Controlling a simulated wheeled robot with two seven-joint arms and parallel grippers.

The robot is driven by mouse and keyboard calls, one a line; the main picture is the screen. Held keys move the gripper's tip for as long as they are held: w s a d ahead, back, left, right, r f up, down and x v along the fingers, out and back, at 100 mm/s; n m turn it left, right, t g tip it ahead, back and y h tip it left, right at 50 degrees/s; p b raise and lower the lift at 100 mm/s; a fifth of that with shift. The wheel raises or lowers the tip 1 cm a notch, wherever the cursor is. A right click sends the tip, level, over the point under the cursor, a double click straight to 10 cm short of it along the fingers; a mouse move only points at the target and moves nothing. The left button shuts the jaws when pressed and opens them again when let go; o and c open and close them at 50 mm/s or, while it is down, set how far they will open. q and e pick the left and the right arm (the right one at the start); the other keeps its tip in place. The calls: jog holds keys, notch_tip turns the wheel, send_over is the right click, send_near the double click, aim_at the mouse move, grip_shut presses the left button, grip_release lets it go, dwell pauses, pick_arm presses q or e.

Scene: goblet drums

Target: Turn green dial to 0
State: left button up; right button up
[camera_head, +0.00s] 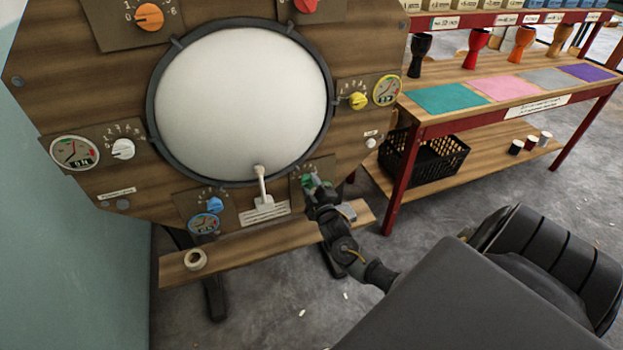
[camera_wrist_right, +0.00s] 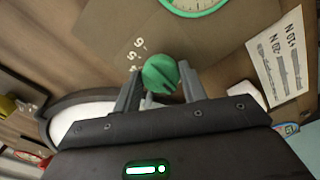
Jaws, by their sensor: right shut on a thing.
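The green dial (camera_head: 307,181) is at the lower right of the round white drum face on the wooden panel, partly covered by my right gripper (camera_head: 314,189). In the right wrist view, the green dial (camera_wrist_right: 160,73) is round with a darker groove across it. My right gripper (camera_wrist_right: 160,84) has one finger on each side of the dial and is shut on it. White scale digits (camera_wrist_right: 133,55) show left of the dial; the rest of the scale is hidden or unclear. A green-rimmed gauge (camera_wrist_right: 196,5) is cut off at the top. My left gripper is not in view.
A white lever (camera_head: 261,184) stands left of my right gripper. A blue dial (camera_head: 215,204), yellow dial (camera_head: 357,101), white dial (camera_head: 122,149) and orange dial (camera_head: 149,16) surround the drum face (camera_head: 240,105). A wooden ledge (camera_head: 265,238) runs below; a red-framed shelf (camera_head: 397,180) stands right.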

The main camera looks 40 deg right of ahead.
jog(key=o, duration=1)
jog(key=shift+c, duration=0.2)
jog(key=shift+s, duration=0.1)
jog(key=shift+s+a, duration=0.15)
jog(key=shift+s, duration=0.15)
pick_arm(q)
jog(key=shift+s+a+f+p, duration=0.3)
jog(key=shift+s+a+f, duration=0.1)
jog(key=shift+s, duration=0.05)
pick_arm(e)
jog(key=v, duration=1)
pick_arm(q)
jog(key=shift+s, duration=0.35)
